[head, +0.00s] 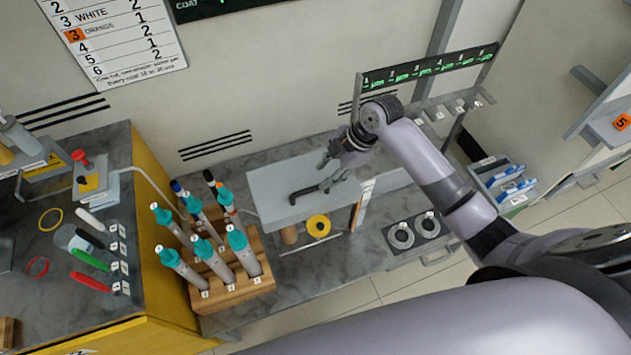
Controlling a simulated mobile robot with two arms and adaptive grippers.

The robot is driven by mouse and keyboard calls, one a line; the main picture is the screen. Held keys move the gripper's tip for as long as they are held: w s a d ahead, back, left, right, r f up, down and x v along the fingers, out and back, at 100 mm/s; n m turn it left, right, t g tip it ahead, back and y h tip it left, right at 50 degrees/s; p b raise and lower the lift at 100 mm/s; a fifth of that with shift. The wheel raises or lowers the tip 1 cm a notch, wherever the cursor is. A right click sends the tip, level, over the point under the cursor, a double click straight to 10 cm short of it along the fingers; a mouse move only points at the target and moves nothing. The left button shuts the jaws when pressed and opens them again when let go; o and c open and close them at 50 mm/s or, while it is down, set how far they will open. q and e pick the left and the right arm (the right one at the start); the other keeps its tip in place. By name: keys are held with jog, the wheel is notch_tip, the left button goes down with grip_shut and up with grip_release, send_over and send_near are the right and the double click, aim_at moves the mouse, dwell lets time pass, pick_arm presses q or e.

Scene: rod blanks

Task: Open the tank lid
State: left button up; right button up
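The tank (270,185) is a grey box on the grey bench against the wall. Its flat lid lies level on top and looks closed. A dark bar handle (303,194) stands on the lid. My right gripper (327,173) is over the right part of the lid, close to the handle's right end. Its fingers look spread apart with nothing between them; whether one touches the handle I cannot tell. The gripper and wrist hide the back right part of the lid. My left gripper is not in view.
A numbered hook rail (430,68) rises behind right. Two round grey pieces (402,236) sit at the bench's right.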

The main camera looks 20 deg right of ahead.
aim_at(312, 188)
jog(key=x, duration=0.7)
jog(key=shift+p, duration=0.3)
jog(key=shift+c, duration=0.5)
grip_shut()
